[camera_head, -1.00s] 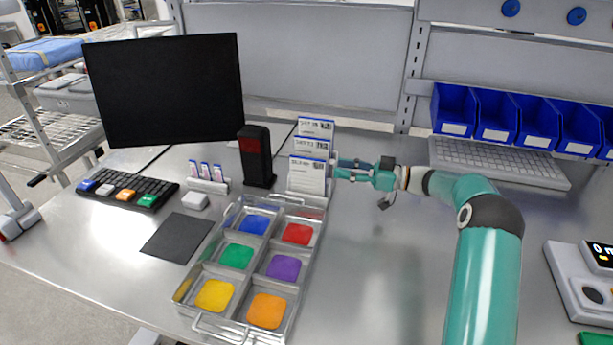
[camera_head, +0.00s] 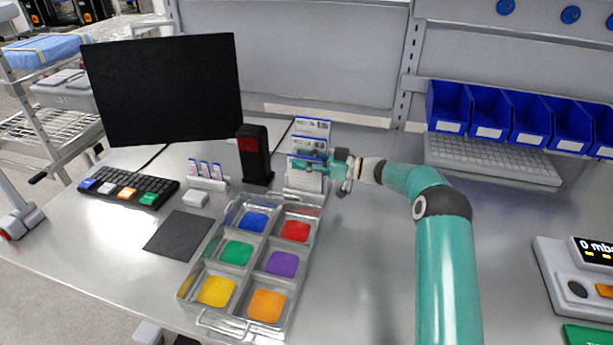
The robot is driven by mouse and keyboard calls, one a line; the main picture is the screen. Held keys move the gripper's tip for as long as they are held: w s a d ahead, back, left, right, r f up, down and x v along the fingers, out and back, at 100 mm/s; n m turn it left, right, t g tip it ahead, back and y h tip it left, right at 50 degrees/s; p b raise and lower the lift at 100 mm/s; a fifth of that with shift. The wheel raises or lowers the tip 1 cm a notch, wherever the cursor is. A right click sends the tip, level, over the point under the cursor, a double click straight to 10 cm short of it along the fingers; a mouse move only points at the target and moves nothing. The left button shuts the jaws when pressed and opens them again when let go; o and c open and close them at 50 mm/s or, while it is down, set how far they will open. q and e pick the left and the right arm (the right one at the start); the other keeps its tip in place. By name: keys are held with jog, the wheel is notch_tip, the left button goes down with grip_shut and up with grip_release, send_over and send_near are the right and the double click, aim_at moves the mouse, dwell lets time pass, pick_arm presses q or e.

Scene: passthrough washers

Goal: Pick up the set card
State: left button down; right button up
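The set cards stand in a stepped rack just behind the compartment tray. The front card (camera_head: 303,180) is white and partly covered by my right gripper. The rear card (camera_head: 312,128) shows its blue header above it, with a middle card (camera_head: 309,145) between. My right gripper (camera_head: 302,168) reaches in from the right, its fingers across the upper part of the front card. I cannot tell whether the fingers are closed on the card or only in front of it. My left gripper is not in view.
The metal tray (camera_head: 211,318) with coloured pads lies in front of the rack. A black scanner-like tower (camera_head: 254,156) stands close left of the cards. A monitor (camera_head: 163,90) and keyboard (camera_head: 128,190) are further left. Blue bins (camera_head: 490,112) are at the back right.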

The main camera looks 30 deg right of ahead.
grip_shut()
jog(key=shift+r, duration=0.15)
